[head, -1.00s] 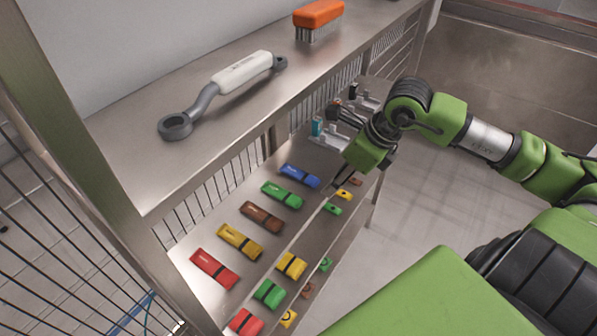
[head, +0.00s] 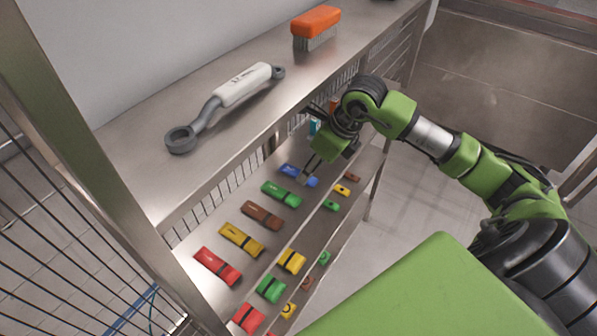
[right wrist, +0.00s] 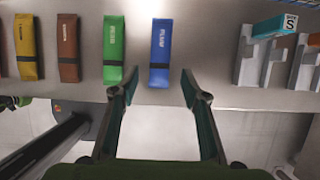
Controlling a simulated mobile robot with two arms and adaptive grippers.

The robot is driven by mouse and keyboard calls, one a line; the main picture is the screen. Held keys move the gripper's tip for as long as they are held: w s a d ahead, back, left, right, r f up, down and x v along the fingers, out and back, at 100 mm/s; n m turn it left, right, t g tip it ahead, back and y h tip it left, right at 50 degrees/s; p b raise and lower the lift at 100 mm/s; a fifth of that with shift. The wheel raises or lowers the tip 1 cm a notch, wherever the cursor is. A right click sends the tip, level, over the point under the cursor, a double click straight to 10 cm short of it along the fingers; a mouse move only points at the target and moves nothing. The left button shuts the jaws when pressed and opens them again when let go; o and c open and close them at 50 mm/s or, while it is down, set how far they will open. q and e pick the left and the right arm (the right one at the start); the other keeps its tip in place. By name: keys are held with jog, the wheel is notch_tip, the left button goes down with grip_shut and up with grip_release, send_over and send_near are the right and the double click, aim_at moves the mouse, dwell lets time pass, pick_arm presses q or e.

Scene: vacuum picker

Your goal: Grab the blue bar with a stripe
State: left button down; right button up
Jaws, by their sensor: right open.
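The blue bar (head: 291,171) with a dark stripe lies on the lower metal shelf, at the far end of the row of coloured bars. It also shows in the right wrist view (right wrist: 161,45), upright in the picture, with its dark stripe near its lower end. My right gripper (head: 308,176) is at the blue bar in the head view. My left gripper is not in view.
Beside the blue bar lie a green bar (right wrist: 113,48), a brown bar (right wrist: 68,48) and a yellow bar (right wrist: 27,47). Grey holders (right wrist: 262,62) stand to its right. An upper shelf (head: 130,147) with a wrench (head: 226,102) and an orange brush (head: 316,24) overhangs behind.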

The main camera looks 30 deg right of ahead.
aim_at(289, 170)
jog(key=shift+w+a+f+p, duration=0.3)
jog(key=shift+w+f, duration=0.2)
jog(key=shift+w, duration=0.15)
jog(key=shift+w+a+f+p, duration=0.15)
jog(key=shift+w+a+f, duration=0.15)
jog(key=shift+w+f, duration=0.45)
jog(key=shift+f, duration=0.1)
jog(key=c, duration=1.1)
jog(key=shift+r, duration=0.1)
